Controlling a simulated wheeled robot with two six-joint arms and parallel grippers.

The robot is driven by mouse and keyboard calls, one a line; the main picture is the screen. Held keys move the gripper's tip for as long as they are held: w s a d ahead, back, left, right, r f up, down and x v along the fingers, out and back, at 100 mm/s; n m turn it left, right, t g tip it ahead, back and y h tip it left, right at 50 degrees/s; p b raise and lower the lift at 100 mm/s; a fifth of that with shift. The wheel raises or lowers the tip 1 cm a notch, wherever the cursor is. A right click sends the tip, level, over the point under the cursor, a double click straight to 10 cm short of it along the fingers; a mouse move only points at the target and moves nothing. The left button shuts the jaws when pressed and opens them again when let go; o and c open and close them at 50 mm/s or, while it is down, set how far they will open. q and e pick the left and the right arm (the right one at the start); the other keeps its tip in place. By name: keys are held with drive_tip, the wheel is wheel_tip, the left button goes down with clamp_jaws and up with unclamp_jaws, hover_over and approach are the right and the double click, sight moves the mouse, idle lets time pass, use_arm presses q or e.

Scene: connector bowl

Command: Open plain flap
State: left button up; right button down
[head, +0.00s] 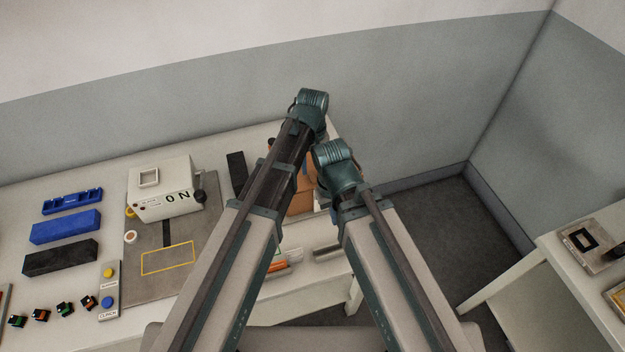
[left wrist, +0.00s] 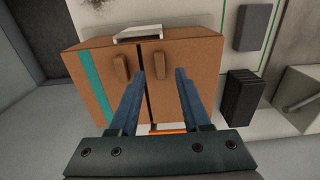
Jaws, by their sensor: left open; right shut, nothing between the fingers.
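A brown cabinet (left wrist: 205,60) with two front flaps fills the middle of the left wrist view. The left flap (left wrist: 95,80) has a teal stripe; the right, plain flap (left wrist: 205,85) has none. Each carries a wooden handle, one on the striped side (left wrist: 121,68) and one on the plain side (left wrist: 159,65). Both flaps look closed, with a dark gap between them. My left gripper (left wrist: 160,72) is open, its fingertips either side of the plain flap's handle; contact cannot be told. In the head view, my arms mostly hide the cabinet (head: 303,198). My right gripper (head: 335,165) is shut and empty beside it.
A white ON box (head: 165,188) stands on a grey mat (head: 150,285) left of my arms. Blue block (head: 66,227), black block (head: 61,258) and several small connectors lie further left. A side table (head: 570,275) stands at right, with open floor between.

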sight(313, 175)
use_arm(q)
wheel_tip(313, 175, down, 3)
drive_tip(key=shift+f+b, duration=0.15)
drive_tip(key=shift+b, duration=1)
use_arm(e)
wheel_tip(313, 175, down, 3)
drive_tip(key=shift+f, duration=0.15)
use_arm(q)
clamp_jaws()
